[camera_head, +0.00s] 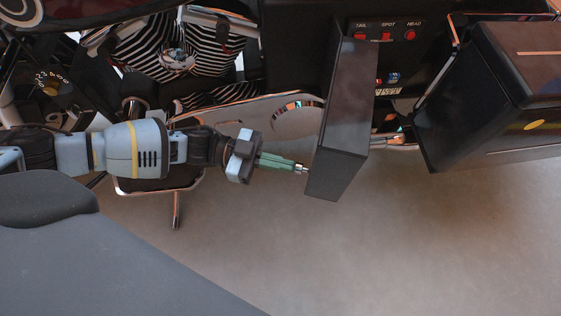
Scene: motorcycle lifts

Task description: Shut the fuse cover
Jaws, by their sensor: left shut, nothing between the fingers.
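The fuse cover (345,105) is a dark, flat, box-like flap. It stands open, jutting out from the black panel towards me. Small blue and white fuses (393,78) show on the panel just right of it. My left gripper (302,169) has green fingers and is shut and empty. Its tips are at the left side of the cover, near its lower end; I cannot tell whether they touch it. The cover's hinge is not clear to see. My right gripper is not in view.
Red switches (386,37) marked TAIL, SPOT and HEAD sit above the fuses. A large black case (490,95) stands out at the right. Chrome and striped motorcycle parts (180,50) lie behind my left arm. The floor below the cover is clear.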

